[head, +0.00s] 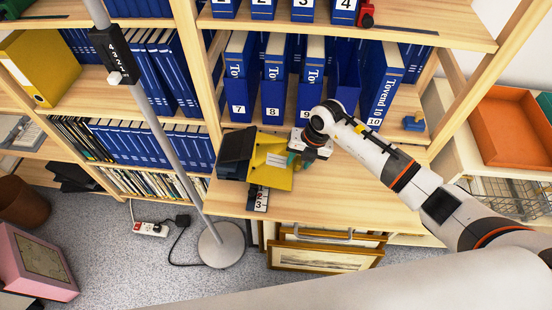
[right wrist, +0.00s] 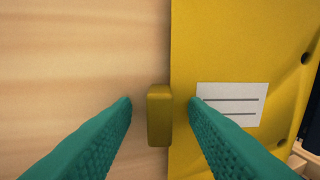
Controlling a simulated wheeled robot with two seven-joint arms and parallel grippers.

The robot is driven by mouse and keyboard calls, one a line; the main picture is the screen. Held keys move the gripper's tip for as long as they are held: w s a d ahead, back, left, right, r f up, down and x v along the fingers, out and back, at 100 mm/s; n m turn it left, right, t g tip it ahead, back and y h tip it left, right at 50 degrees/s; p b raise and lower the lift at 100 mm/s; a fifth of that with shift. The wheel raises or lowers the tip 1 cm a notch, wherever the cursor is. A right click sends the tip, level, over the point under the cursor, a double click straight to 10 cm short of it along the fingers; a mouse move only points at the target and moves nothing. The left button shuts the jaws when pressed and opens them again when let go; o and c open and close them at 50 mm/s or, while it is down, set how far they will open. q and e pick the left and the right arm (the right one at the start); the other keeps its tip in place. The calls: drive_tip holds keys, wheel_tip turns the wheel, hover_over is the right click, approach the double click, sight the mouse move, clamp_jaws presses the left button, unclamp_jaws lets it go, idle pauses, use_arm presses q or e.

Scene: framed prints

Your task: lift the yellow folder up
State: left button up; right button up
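The yellow folder (head: 268,172) lies on the wooden shelf surface in the head view, beside a black object. In the right wrist view the folder (right wrist: 235,55) fills the right side, with a white label and a small yellow tab (right wrist: 159,115) at its left edge. My right gripper (head: 294,160) is at the folder's right side in the head view. Its green fingers (right wrist: 160,103) are open in the wrist view, one on each side of the tab, with a gap visible at the left finger. Whether the right finger touches the folder is unclear. My left gripper is not in view.
Numbered blue binders (head: 275,85) stand behind the folder. A black object (head: 235,150) is close on its left. A grey pole (head: 165,125) stands in front, left of the folder. Framed prints (head: 325,258) lean below. An orange tray (head: 508,125) is at the right.

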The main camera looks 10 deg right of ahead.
drive_tip(key=shift+c, duration=1.2)
clamp_jaws()
drive_tip(key=shift+r, duration=0.1)
drive_tip(key=shift+r, duration=0.45)
wheel_tip(320, 180, up, 2)
drive_tip(key=shift+r+b, duration=0.1)
drive_tip(key=shift+b, duration=0.3)
drive_tip(key=s+a+b, duration=0.1)
drive_tip(key=s, duration=0.4)
drive_tip(key=s+a+b, duration=0.1)
drive_tip(key=s+a, duration=0.1)
drive_tip(key=s, duration=0.4)
drive_tip(key=s+a, duration=0.2)
drive_tip(key=s, duration=0.4)
drive_tip(key=shift+s+r+b, duration=0.15)
drive_tip(key=shift+s+b, duration=0.05)
drive_tip(key=shift+b, duration=0.2)
